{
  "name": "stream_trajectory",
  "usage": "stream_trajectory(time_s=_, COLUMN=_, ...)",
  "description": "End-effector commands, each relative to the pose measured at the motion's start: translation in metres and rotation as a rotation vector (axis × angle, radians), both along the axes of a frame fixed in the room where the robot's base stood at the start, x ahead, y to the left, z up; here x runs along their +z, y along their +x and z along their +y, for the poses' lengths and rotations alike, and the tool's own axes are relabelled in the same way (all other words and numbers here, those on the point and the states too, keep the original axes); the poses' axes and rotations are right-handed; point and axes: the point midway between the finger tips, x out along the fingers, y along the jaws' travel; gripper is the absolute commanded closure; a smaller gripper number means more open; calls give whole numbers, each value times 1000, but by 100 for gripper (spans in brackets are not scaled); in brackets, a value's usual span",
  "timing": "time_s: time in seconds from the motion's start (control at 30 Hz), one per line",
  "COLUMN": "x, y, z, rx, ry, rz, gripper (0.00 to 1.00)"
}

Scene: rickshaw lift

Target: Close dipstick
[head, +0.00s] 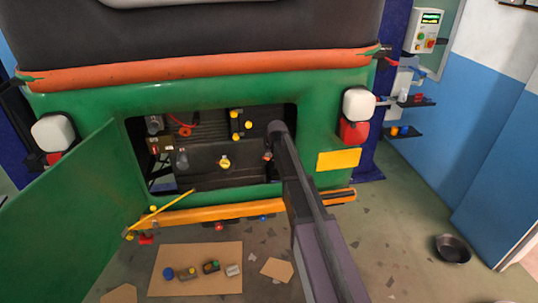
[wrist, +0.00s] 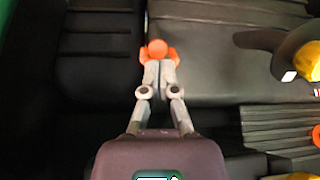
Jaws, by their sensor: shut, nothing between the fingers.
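In the wrist view, my gripper (wrist: 158,72) has its two grey fingers shut together, with nothing gripped between them. An orange knobbed piece (wrist: 157,50), which looks like the dipstick's handle, lies right at the fingertips. It seems to touch them or nearly so. I see only its top, so how deep it sits is hidden. In the head view, a small orange-red spot (head: 267,156) shows beside the end of my arm, inside the open engine bay. My arm hides much of the bay's right side there.
The green rickshaw's rear door (head: 85,200) stands open at the left. A yellow cap (head: 225,162) and a yellow-knobbed part (head: 236,125) are in the bay. The orange bumper (head: 225,213) runs below. Cardboard (head: 205,257) with small parts and a dark bowl (head: 452,248) lie on the floor.

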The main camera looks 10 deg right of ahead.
Motion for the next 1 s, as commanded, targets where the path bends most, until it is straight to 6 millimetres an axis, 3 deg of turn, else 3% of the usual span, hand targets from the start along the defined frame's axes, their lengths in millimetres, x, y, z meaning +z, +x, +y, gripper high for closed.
stream_trajectory(time_s=0.37, x=13, y=-5, z=-1, rx=1, ry=-1, rz=1, gripper=100)
stream_trajectory(time_s=1.0, x=66, y=-30, z=-5, rx=0, ry=0, rz=-3, gripper=100)
